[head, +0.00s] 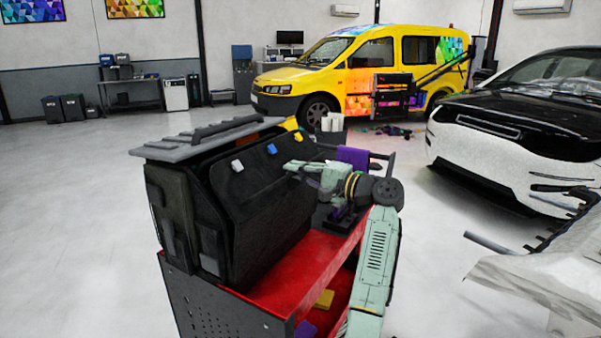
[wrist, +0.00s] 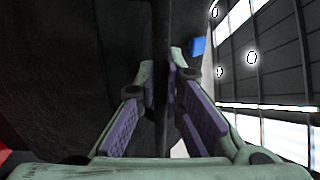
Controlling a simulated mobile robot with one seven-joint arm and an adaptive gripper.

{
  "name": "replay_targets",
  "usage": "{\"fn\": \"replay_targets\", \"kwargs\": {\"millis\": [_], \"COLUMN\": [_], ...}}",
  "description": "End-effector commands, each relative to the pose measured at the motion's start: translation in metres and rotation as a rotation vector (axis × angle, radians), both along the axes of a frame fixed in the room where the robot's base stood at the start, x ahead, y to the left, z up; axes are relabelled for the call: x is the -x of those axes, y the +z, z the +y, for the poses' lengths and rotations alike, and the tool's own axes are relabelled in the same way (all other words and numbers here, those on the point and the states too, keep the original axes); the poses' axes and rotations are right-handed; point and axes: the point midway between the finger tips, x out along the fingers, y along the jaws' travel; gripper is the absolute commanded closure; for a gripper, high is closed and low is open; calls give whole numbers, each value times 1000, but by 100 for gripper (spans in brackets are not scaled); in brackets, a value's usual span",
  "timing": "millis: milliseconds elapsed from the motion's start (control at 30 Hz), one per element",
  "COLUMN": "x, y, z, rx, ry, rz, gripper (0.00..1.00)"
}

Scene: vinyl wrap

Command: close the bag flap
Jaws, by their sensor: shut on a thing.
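The black bag (head: 172,200) stands upright on a red cart. Its dark front flap (head: 262,195) stands tilted at the right of the bag, apart from the body at the upper edge, with small white and blue pieces along its top. My gripper (head: 290,167) is at the flap's upper right edge. In the wrist view, my gripper (wrist: 164,80) has its purple-padded fingers closed on either side of a thin dark edge, which looks like the flap (wrist: 162,35). The exact contact is partly hidden in the head view.
The red cart (head: 285,275) holds a yellow block (head: 324,299) on its lower level. A grey slatted piece (head: 210,138) lies over the bag's top. A purple cloth (head: 353,157) hangs behind my wrist. A white-and-black car (head: 520,135) stands right; open floor lies left.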

Motion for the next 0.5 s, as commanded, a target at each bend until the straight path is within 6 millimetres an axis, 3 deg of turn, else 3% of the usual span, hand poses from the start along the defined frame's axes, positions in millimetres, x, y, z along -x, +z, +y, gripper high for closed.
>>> {"fn": "replay_targets", "kwargs": {"millis": [33,500], "x": [-4,-26], "y": [9,6], "z": [5,35], "rx": [30,167], "ry": [1,0], "rz": [13,108], "gripper": [100,100]}}
